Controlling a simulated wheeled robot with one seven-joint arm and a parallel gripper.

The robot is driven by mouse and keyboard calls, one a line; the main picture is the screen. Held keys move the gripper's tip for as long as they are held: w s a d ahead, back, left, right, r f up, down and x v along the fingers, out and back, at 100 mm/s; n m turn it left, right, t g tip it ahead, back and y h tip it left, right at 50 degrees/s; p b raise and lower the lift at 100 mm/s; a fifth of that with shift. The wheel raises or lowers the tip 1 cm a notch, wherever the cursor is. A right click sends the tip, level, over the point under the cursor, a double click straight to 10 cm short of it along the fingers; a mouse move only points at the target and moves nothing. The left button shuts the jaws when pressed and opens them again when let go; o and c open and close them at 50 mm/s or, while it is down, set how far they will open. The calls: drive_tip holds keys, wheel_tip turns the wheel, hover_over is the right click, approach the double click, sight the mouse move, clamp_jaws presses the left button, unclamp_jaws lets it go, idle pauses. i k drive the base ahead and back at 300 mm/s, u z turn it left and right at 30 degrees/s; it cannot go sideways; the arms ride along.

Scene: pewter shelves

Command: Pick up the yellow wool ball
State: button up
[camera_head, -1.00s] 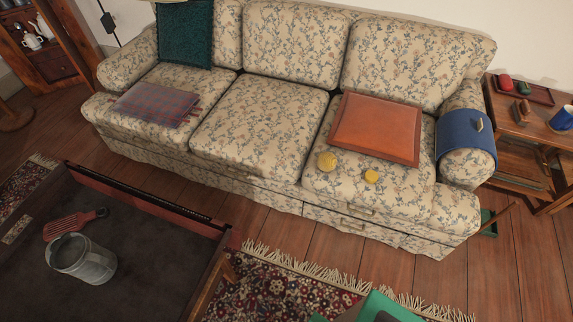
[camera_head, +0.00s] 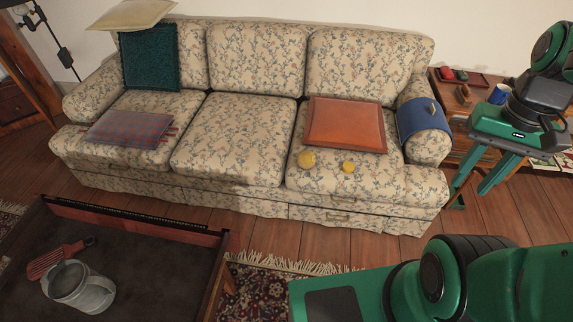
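Two small round yellow things lie on the right seat cushion of the flowered sofa (camera_head: 230,142). The left yellow one (camera_head: 307,159) is larger, and the right yellow one (camera_head: 348,167) is smaller. They are too small in view to tell which is the wool ball. Both lie in front of an orange cushion (camera_head: 345,124), apart from each other. My gripper (camera_head: 471,190) is at the right, with its two green fingers spread and pointing down. It appears empty, in front of the side table and to the right of the sofa arm, well apart from the yellow things.
A blue cloth organiser (camera_head: 422,117) hangs over the sofa's right arm. A side table (camera_head: 452,101) with a blue mug (camera_head: 501,94) stands behind my gripper. A dark-topped table (camera_head: 125,262) with a metal mug (camera_head: 80,287) fills the lower left. Floorboards show between table and sofa.

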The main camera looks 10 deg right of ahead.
sight(306, 159)
drive_tip(key=u, duration=0.1)
drive_tip(key=i, duration=1)
drive_tip(key=z, duration=0.05)
